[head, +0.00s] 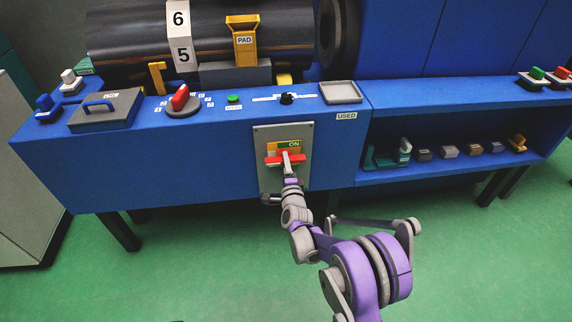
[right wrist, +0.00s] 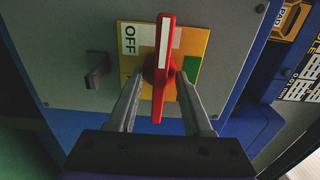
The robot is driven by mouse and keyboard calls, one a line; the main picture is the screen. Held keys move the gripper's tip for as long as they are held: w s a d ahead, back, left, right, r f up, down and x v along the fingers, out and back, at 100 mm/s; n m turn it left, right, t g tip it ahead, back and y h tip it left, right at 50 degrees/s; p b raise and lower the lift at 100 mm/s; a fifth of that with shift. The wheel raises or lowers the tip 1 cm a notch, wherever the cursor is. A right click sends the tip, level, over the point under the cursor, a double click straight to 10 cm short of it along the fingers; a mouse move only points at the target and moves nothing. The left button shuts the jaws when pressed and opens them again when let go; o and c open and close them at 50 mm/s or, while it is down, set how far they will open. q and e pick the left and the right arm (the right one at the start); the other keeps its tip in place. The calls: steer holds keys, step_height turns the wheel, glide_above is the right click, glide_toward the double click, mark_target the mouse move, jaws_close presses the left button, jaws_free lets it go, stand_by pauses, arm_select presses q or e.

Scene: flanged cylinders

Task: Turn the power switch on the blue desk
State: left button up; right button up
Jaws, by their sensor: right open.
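The power switch is a red handle (head: 271,160) on a yellow plate, fixed to a grey panel (head: 264,135) on the front of the blue desk (head: 200,165). The handle lies about level in the head view, below a green ON label (head: 289,144). My right gripper (head: 288,166) is at the switch, covering part of it. In the right wrist view, the red handle (right wrist: 166,45) stands between the two open fingers of my right gripper (right wrist: 158,78). An OFF label (right wrist: 130,40) shows beside it. Contact with the fingers is unclear. My left gripper is out of view.
A grey latch (right wrist: 97,70) sticks out of the panel beside the switch. A red-handled rotary knob (head: 181,98), a green button (head: 233,99) and a grey tray (head: 341,92) are on the desk top. Green floor (head: 210,270) is open in front.

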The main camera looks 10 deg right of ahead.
jaws_close()
stand_by(1.4)
